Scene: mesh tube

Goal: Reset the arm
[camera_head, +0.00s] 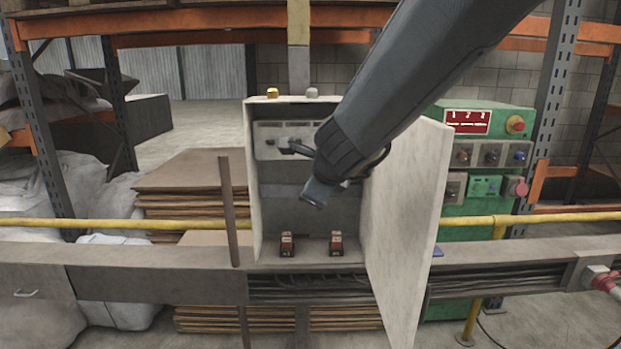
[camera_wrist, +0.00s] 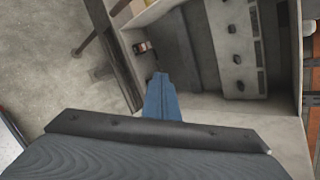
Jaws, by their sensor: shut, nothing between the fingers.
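My arm reaches down from the top right in the head view. It ends at my gripper (camera_head: 314,198), which is in front of the open grey cabinet (camera_head: 252,180). My gripper is shut with nothing in it. In the wrist view its bluish fingers (camera_wrist: 160,98) are together and point toward the cabinet's interior. The cabinet door (camera_head: 405,220) hangs open to the right. Two small red-and-black parts, the left one (camera_head: 287,244) and the right one (camera_head: 336,243), stand on the cabinet floor below the gripper. My arm hides part of the upper panel (camera_head: 275,140).
A green control box (camera_head: 485,205) with knobs and a red button stands behind the door. A yellow pipe (camera_head: 130,224) and a grey beam (camera_head: 150,265) run across the front. A thin brown post (camera_head: 229,210) rises left of the cabinet. Stacked boards (camera_head: 190,185) lie behind.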

